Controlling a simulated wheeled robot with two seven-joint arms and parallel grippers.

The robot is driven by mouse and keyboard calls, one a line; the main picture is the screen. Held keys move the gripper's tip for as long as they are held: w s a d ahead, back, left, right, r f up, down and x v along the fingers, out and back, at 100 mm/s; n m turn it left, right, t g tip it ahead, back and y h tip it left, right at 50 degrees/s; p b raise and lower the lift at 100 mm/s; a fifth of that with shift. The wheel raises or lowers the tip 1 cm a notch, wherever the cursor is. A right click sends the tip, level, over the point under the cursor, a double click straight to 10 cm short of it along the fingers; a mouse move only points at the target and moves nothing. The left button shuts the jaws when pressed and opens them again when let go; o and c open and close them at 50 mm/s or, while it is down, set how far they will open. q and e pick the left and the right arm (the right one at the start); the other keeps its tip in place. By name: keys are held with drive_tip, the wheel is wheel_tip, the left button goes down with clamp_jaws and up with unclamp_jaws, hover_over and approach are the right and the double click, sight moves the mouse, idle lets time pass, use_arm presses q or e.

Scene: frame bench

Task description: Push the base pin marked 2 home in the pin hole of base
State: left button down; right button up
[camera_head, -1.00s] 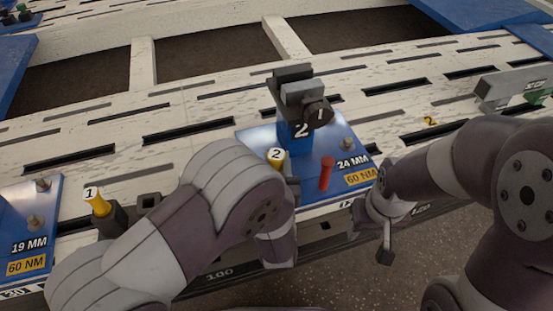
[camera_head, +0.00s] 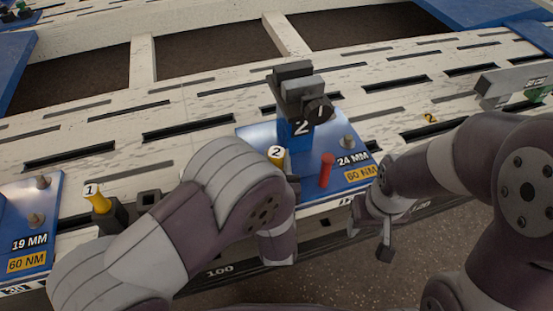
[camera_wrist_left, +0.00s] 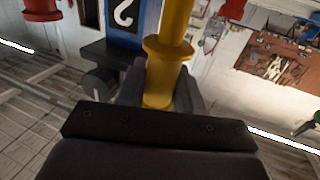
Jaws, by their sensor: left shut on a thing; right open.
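The yellow base pin marked 2 (camera_head: 276,154) stands by the blue post of the base (camera_head: 262,138), a blue plate with a dark clamp block on the post. In the left wrist view the yellow pin (camera_wrist_left: 166,72) rises between my left fingers, with a collar around it. My left gripper (camera_wrist_left: 160,95) is shut on it. In the head view my left wrist hides the fingers, the pin's lower part and the pin hole, so I cannot tell how deep the pin sits. My right gripper (camera_head: 369,243) is open and empty, in front of the bench's front edge.
A red pin (camera_head: 327,170) stands upright on the base plate, close right of my left gripper. Another yellow pin marked 1 (camera_head: 97,198) stands in a dark holder at left, beside another blue plate (camera_head: 50,225). The slotted bench top (camera_head: 200,110) behind is mostly clear.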

use_arm(q)
drive_tip(key=shift+r, duration=0.1)
idle(0.7)
drive_tip(key=shift+f, duration=0.2)
drive_tip(key=shift+f, duration=0.35)
drive_tip(key=shift+f+b, duration=2.9)
drive_tip(key=shift+f, duration=0.75)
drive_tip(key=c, duration=0.7)
unclamp_jaws()
drive_tip(key=shift+o, duration=0.2)
